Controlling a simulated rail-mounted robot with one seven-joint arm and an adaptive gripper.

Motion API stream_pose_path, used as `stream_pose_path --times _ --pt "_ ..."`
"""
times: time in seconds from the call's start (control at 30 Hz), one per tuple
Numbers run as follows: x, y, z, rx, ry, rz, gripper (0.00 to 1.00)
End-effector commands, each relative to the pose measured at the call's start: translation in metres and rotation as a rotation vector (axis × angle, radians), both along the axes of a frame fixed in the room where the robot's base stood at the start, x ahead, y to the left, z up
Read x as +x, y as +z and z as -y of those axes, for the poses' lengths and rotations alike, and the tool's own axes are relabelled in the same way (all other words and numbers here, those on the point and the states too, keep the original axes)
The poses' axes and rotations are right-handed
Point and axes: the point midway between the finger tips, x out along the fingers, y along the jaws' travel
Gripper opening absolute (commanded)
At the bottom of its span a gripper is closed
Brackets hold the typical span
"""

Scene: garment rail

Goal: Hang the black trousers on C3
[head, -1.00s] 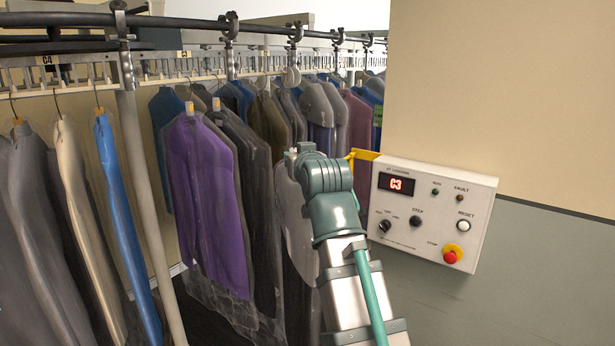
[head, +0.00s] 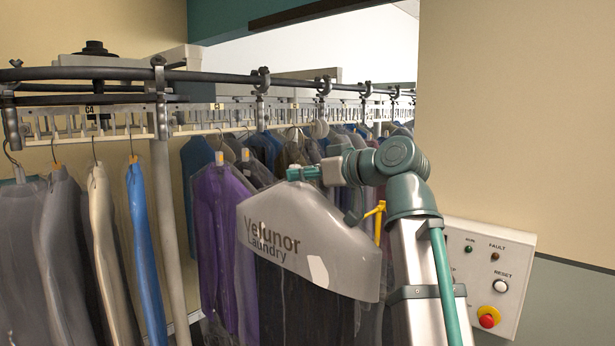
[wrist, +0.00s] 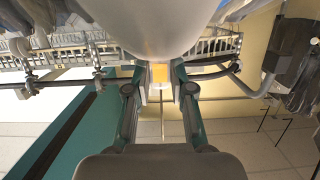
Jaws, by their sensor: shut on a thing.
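Dark cloth, apparently the black trousers (head: 300,308), hangs below the cover. In the wrist view my gripper's fingers (wrist: 160,84) close around the hanger neck by an orange tag (wrist: 160,73), and the pale cover (wrist: 155,25) fills the space beyond. The garment hangs in front of the rail, apart from the slotted bar. A C4 label (head: 89,110) marks the bar at left; no C3 label is readable on it.
Grey, beige and blue garments (head: 140,245) hang at left, and a purple one (head: 224,230) hangs just left of the held garment. A post (head: 168,230) stands between them. The control panel (head: 505,280) is at right, partly behind my arm. A dark pipe (head: 215,77) runs above the bar.

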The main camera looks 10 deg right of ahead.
Motion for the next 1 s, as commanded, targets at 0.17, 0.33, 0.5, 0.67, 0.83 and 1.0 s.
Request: stream_pose_path --times 0.17,0.33,0.5,0.67,0.83,1.0 --pt "0.009 0.002 -0.006 0.003 -0.001 0.003 0.0" --pt "0.018 0.001 -0.013 0.003 -0.001 0.001 0.0" --pt "0.027 0.002 -0.019 0.003 -0.002 0.001 0.0" --pt "0.035 0.002 -0.026 0.004 -0.002 0.002 0.0" --pt "0.045 0.002 -0.033 0.004 -0.002 0.002 0.0" --pt "0.054 0.001 -0.04 0.003 -0.003 0.002 0.0"
